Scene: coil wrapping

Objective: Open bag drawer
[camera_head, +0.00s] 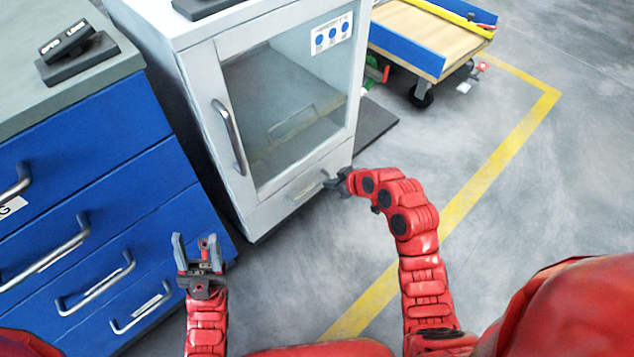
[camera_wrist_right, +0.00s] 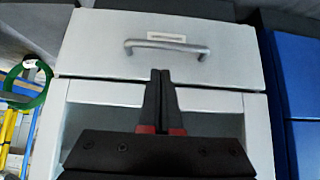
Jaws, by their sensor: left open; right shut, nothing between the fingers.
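A white cabinet (camera_head: 185,60) with a glass door has a white drawer (camera_head: 290,200) below the door. The drawer also shows in the right wrist view (camera_wrist_right: 95,45), with a grey bar handle (camera_wrist_right: 167,47) and a small label above it. My right gripper (camera_head: 336,184) is shut and empty at the drawer's right end; in the right wrist view its fingertips (camera_wrist_right: 160,72) appear just below the handle, and contact cannot be told. My left gripper (camera_head: 198,240) is open and empty, pointing up in front of the blue drawers. A label ending in "G" (camera_head: 10,208) marks one blue drawer, cut by the frame edge.
The blue drawer unit (camera_head: 105,185) at left has several grey handles and a grey top. A cart (camera_head: 430,40) with a wooden bed stands at the back right. A dark mat (camera_head: 378,128) lies beside the cabinet. Grey floor (camera_head: 560,180) at right is clear, with yellow lines.

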